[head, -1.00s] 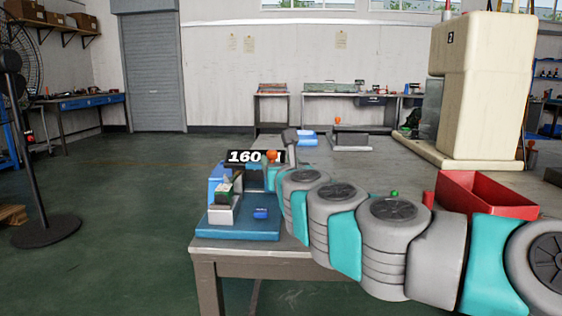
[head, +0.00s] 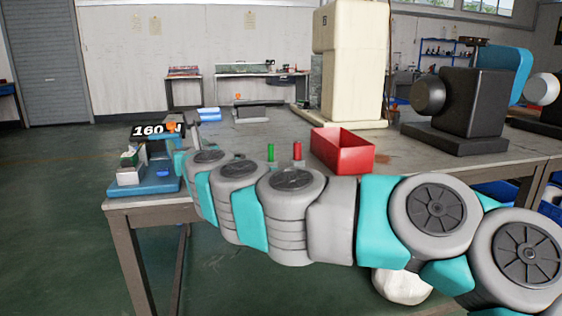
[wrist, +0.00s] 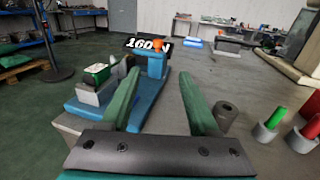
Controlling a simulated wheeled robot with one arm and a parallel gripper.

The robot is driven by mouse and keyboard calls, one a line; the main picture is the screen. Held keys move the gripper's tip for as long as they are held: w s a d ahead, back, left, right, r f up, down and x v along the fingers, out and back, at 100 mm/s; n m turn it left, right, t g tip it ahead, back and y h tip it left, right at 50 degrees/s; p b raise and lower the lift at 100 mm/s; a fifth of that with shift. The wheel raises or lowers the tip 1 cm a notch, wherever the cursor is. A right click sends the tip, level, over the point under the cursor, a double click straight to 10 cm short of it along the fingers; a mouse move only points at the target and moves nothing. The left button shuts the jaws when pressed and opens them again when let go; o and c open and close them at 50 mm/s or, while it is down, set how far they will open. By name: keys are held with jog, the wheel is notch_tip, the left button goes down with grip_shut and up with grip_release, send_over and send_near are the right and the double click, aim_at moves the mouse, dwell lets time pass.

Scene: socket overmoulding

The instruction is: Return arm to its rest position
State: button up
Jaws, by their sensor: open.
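My gripper (wrist: 159,80) shows in the wrist view with its two green fingers spread apart and nothing between them. It points toward a blue fixture (wrist: 84,108) with a "160 N" sign and an orange knob. In the head view my arm of grey and teal links stretches from the lower right toward the left end of the table, and its far end is beside the blue fixture (head: 145,188). The fingers cannot be made out there. A small blue piece (head: 163,173) lies on the fixture's base.
A red bin (head: 343,152), a green peg (head: 270,152) and a red peg (head: 297,151) stand on the table (head: 155,212) behind my arm. A black machine (head: 465,110) stands at the right. A tall cream machine (head: 352,60) is behind. The floor at left is clear.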

jog(key=s+r+n+g+y+p, duration=0.15)
jog(key=s+n+g+y, duration=0.25)
jog(key=s+n, duration=0.65)
jog(key=s+d+f+n+g+h+p, duration=0.1)
jog(key=s+d+f+n+g+h, duration=0.2)
jog(key=s+d+f+n, duration=0.4)
jog(key=s+d+f+n+g+h, duration=0.25)
jog(key=d+f+n, duration=0.3)
jog(key=f, duration=0.35)
jog(key=s+d+f+n+g+h+p, duration=0.1)
jog(key=s+d+f+n+g+h, duration=0.15)
jog(key=s+d+f+n, duration=0.4)
jog(key=s+d+f+g+h, duration=0.2)
jog(key=s+d+f, duration=0.1)
jog(key=s+d, duration=0.3)
jog(key=s+d+f+g+h, duration=0.2)
jog(key=s+d, duration=0.4)
jog(key=d, duration=0.3)
notch_tip(320, 180, down, 2)
jog(key=shift+s+d+f+n+g+p, duration=0.2)
jog(key=shift+s+d+n+g+p, duration=0.2)
jog(key=shift+g, duration=0.4)
jog(key=shift+a, duration=0.15)
